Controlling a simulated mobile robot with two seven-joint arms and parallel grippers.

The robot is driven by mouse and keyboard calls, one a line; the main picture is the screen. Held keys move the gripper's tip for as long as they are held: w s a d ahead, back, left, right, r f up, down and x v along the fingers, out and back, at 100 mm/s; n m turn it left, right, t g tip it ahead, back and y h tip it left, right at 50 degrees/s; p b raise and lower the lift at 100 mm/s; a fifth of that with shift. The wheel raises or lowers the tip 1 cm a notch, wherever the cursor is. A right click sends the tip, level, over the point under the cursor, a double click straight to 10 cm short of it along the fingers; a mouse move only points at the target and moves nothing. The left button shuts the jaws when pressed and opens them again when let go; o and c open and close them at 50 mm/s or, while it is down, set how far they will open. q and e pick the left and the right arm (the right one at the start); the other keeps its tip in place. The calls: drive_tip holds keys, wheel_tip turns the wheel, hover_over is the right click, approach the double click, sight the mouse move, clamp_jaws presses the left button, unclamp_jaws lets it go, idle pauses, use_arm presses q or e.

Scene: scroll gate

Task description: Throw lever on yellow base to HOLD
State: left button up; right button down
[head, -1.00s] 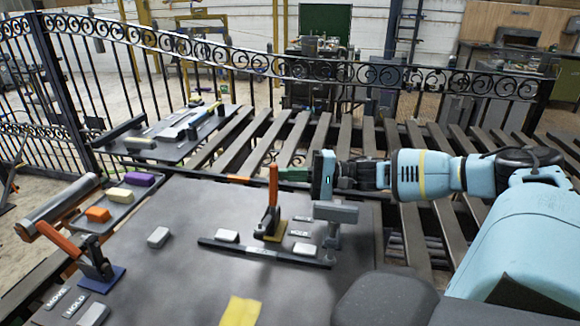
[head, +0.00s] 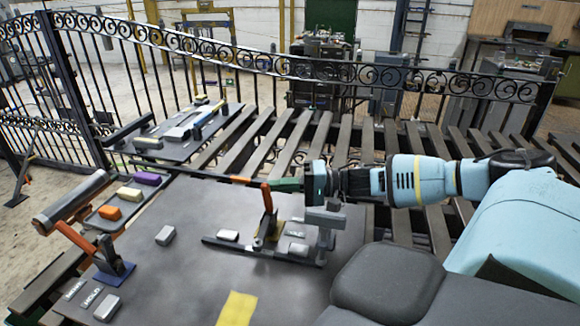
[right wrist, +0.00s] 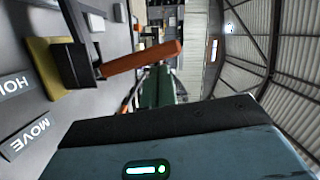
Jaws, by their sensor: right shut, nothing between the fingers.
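The lever on the yellow base has an orange handle (head: 267,197) in a dark bracket. Its yellow base (head: 258,244) lies mid-table, partly hidden. In the right wrist view the orange handle (right wrist: 142,58) points right from the bracket, with the yellow base (right wrist: 42,62) behind it. HOLD (right wrist: 14,86) and MOVE (right wrist: 30,138) plates lie beside the base. My right gripper (head: 274,185) is shut and empty, its green fingers close beside the handle's upper end; I cannot tell if they touch. My left gripper is not in view.
A second orange lever stands on a blue base (head: 122,272) at left, with its own MOVE and HOLD plates. A grey block on a post (head: 325,216) stands just right of the yellow base. A dark bar (head: 225,245) lies in front. Slats and an iron gate are behind.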

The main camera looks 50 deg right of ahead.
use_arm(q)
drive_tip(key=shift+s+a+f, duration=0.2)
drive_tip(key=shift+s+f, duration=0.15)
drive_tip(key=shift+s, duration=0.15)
use_arm(e)
drive_tip(key=shift+a+f, duration=0.1)
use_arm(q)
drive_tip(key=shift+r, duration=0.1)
use_arm(e)
drive_tip(key=shift+s, duration=0.1)
